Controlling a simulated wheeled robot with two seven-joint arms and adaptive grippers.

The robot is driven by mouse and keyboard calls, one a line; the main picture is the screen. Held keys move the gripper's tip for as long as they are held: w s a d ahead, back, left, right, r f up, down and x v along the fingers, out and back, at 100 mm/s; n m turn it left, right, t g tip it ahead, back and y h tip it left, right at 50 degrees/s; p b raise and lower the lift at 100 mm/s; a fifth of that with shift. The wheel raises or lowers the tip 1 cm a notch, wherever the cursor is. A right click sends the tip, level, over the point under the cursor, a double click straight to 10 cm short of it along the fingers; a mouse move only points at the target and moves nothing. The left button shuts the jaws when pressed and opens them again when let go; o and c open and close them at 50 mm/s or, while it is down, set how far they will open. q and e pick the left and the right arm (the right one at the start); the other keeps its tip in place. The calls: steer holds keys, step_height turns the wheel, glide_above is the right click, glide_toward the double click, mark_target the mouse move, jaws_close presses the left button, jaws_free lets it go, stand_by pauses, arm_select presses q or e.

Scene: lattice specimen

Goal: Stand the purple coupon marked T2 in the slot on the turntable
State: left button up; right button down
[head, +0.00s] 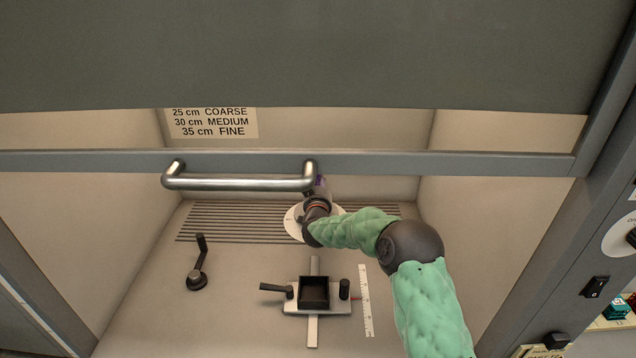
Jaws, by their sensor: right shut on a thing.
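My right gripper (318,197) reaches into the booth and is shut on the purple coupon (320,182). Only a small purple patch of the coupon shows, just below the right end of the handle bar, and I cannot read its marking. The turntable (294,223) is a white disc on the booth floor near the back. My right gripper and wrist are over it in this view and cover much of it. Its slot is hidden, and I cannot tell whether the coupon touches it. My left gripper is not in view.
A raised sash with a metal handle (240,183) crosses above my right arm. A black open box on a slide (314,292) stands in front, with a white ruler (365,300) to its right. A black crank (198,265) is at left. Slats (225,222) line the back floor.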

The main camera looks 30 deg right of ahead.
mark_target(318, 184)
steer(key=shift+f, duration=0.1)
stand_by(0.3)
steer(key=shift+c, duration=2.1)
jaws_free()
steer(key=shift+s+a, duration=0.1)
steer(key=shift+v, duration=2.4)
steer(key=v, duration=1.2)
